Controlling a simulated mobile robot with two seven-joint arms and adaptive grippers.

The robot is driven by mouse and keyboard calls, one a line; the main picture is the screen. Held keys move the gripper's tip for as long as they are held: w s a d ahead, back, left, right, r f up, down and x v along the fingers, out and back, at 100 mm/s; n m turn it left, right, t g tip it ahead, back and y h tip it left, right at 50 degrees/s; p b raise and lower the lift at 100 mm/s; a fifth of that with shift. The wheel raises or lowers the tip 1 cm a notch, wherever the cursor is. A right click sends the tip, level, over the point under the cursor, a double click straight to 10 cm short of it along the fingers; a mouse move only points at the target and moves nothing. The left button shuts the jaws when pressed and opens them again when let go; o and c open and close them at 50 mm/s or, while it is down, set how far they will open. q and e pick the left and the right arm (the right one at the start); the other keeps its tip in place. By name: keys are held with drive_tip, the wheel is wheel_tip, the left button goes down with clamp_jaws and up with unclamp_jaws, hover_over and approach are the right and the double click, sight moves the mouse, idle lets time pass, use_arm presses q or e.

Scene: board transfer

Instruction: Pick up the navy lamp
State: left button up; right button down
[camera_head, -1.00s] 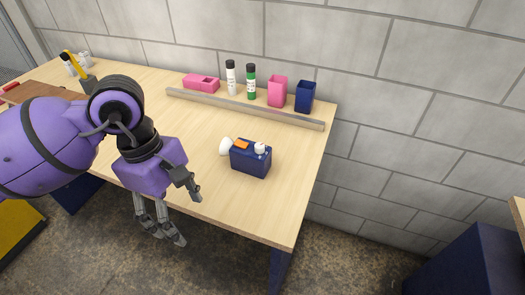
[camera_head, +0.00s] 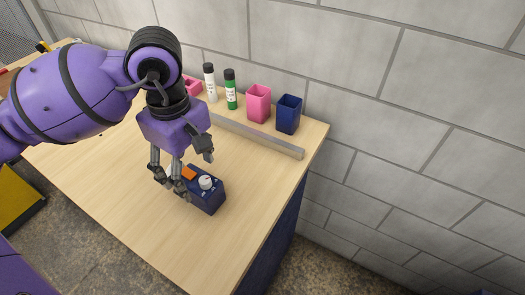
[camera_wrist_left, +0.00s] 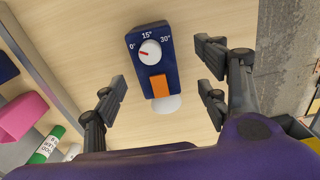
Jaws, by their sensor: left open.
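The navy lamp (camera_head: 208,193) is a small navy box standing on the wooden table. It has a white dial, an orange switch and a white part at one end. In the left wrist view the lamp (camera_wrist_left: 138,46) shows its dial with 0°, 15° and 30° marks, the orange switch and the white end nearest my wrist. My left gripper (camera_head: 182,170) is open over the white end of the lamp and partly hides it. In the left wrist view the open fingers of the left gripper (camera_wrist_left: 165,90) lie on either side of the lamp, apart from it. My right gripper is not in view.
A grey rail (camera_head: 257,137) runs along the back of the table. Behind it stand a navy cup (camera_head: 288,115), a pink cup (camera_head: 259,104), a green bottle (camera_head: 231,90), a white bottle (camera_head: 210,82) and a pink block (camera_head: 192,87). The table front (camera_head: 130,220) is clear.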

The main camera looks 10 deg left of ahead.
sight(200, 188)
use_arm(q)
drive_tip(key=shift+w+d+f, duration=0.1)
drive_tip(key=shift+f, duration=0.25)
wheel_tip(200, 188, down, 7)
drive_tip(key=shift+w+f+p, duration=0.15)
drive_tip(key=shift+p, duration=0.25)
drive_tip(key=c, duration=1.4)
